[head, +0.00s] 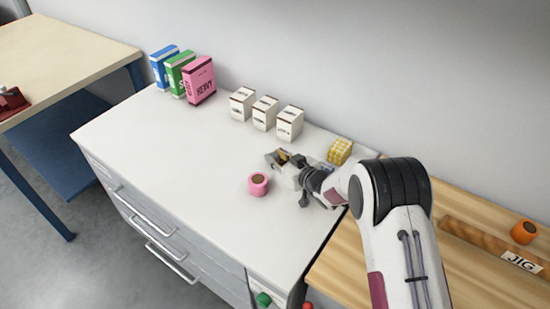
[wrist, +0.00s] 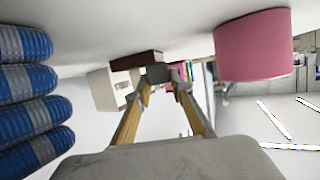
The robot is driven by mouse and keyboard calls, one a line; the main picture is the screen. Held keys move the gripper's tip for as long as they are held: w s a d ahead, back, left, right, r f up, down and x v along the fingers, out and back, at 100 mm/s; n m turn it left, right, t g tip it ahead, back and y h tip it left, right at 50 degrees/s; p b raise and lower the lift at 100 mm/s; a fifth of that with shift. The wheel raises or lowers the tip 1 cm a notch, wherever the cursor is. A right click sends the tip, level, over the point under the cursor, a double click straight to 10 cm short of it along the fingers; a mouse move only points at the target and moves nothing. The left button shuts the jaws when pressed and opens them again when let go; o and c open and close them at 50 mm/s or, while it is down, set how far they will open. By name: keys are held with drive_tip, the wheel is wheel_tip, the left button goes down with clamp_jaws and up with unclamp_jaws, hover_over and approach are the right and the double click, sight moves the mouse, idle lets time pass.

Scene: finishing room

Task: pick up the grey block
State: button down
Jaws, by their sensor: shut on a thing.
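The grey block (wrist: 158,73) is small and dark in the wrist view, held between the two fingertips. In the head view a small grey shape at the end of the fingers appears to be the same block (head: 271,160). My gripper (head: 281,160) is shut on it over the right part of the white counter. In the wrist view the yellowish fingers of my gripper (wrist: 160,80) close in on the block from both sides. I cannot tell whether the block touches the counter.
A pink roll (head: 258,184) stands close to my gripper on the white counter (head: 190,150). A yellow checked block (head: 340,151) and a blue striped thing (wrist: 25,95) are on the other side. White boxes (head: 265,113) line the back. The counter's left middle is clear.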

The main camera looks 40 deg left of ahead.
sight(276, 158)
drive_tip(key=shift+r, duration=0.15)
wheel_tip(276, 158, up, 10)
idle(0.7)
drive_tip(key=shift+a, duration=0.1)
idle(0.4)
drive_tip(key=w+m+t+h, duration=0.1)
drive_tip(key=m+t, duration=0.1)
drive_tip(key=w+m+t+h, duration=0.1)
drive_tip(key=m+t+h, duration=0.1)
drive_tip(key=shift+w, duration=0.3)
idle(1.1)
idle(0.4)
drive_tip(key=shift+f, duration=3.1)
